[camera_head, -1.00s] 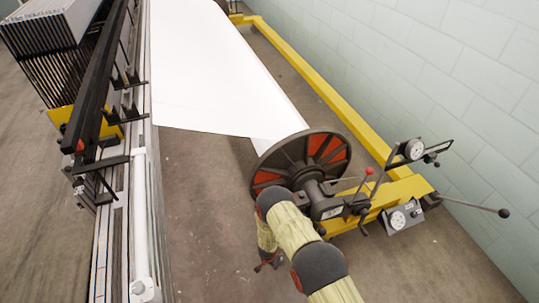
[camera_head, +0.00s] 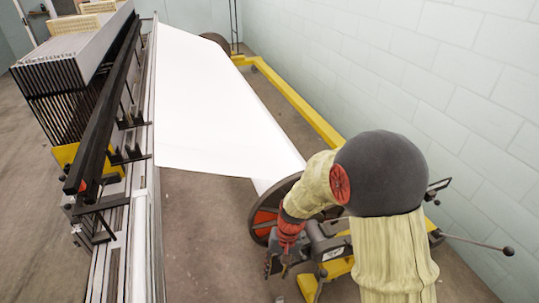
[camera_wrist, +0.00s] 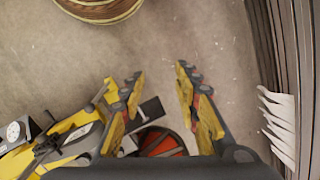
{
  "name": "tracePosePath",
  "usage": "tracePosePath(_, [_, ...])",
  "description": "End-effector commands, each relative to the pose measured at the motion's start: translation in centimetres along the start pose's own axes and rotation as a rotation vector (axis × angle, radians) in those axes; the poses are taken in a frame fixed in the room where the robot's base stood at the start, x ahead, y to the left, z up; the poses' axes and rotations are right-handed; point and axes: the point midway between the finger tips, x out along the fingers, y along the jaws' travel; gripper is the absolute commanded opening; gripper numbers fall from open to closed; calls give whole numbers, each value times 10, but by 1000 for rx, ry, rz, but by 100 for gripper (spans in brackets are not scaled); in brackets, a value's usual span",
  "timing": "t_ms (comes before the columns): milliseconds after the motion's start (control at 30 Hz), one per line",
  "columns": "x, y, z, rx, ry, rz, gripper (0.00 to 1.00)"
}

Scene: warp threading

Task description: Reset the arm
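My gripper (camera_wrist: 158,92) is open and empty in the wrist view, with its two yellow-and-black fingers apart. Bare floor shows between and beyond the fingertips. In the head view, my gripper (camera_head: 277,266) hangs low beside the beam flange (camera_head: 263,222), left of the beam's end mount; its fingers are small there. My arm bends above and in front of the beam, and its dark elbow hides part of the end mount and yellow frame.
A white warp sheet (camera_head: 215,95) runs from the beam to the loom (camera_head: 140,215) on the left. A yellow frame (camera_head: 300,100) lies along the pale block wall (camera_head: 400,60). A long lever (camera_head: 480,242) sticks out at the right. Floor is clear between loom and beam.

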Motion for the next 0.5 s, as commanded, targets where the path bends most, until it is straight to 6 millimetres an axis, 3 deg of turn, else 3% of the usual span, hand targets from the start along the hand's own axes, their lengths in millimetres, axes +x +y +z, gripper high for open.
tracePosePath(33, [-24,6,12,-18,9,7,32])
tracePosePath(200, [-85,28,53,-73,28,44,32])
tracePosePath(500, [-171,70,122,-133,118,116,32])
